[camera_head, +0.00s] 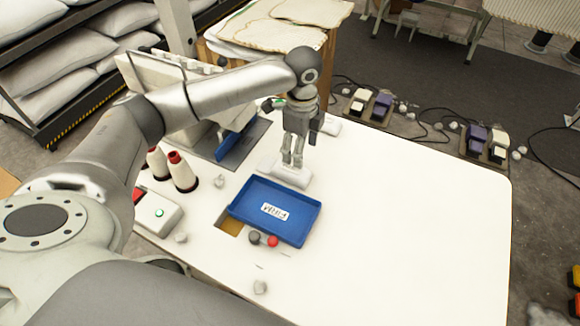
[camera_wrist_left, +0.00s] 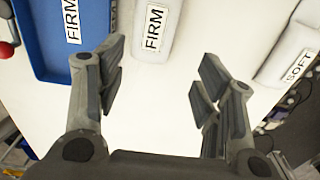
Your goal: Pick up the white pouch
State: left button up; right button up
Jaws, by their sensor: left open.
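A white pouch (camera_head: 290,178) lies on the white table just behind the blue tray. In the left wrist view this pouch (camera_wrist_left: 150,17) shows a FIRM label, ahead of the gap between my fingers. My left gripper (camera_head: 292,160) points down over the pouch in the head view. In the left wrist view the left gripper (camera_wrist_left: 158,75) has its fingers spread, with only bare table between them. A second white pouch (camera_wrist_left: 290,40), labelled SOFT, lies to the right; it shows partly behind my gripper in the head view (camera_head: 331,127). My right gripper is not in view.
The blue tray (camera_head: 258,190) with a FIRM label lies in front of the pouch. Thread cones (camera_head: 181,170), a switch box (camera_head: 158,211) and a sewing machine (camera_head: 165,95) stand on the left. Grey and red knobs (camera_head: 263,239) sit before the tray. The table's right side is clear.

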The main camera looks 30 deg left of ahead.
aim_at(296, 170)
pick_arm(q)
jog(key=f, duration=0.2)
jog(key=s+f, duration=0.1)
jog(key=shift+s+d+p, duration=0.1)
jog(key=shift+d+p, duration=0.15)
jog(key=shift+p, duration=0.1)
jog(key=shift+f, duration=0.25)
jog(key=shift+a+f+p, duration=0.15)
jog(key=shift+f+p, duration=0.15)
jog(key=shift+f, duration=0.05)
jog(key=f+p, duration=0.1)
jog(key=f, duration=0.3)
jog(key=shift+a+f+p, duration=0.2)
jog(key=shift+p, duration=0.2)
jog(key=shift+f, duration=0.2)
jog(key=c, duration=0.4)
jog(key=shift+c, duration=1.1)
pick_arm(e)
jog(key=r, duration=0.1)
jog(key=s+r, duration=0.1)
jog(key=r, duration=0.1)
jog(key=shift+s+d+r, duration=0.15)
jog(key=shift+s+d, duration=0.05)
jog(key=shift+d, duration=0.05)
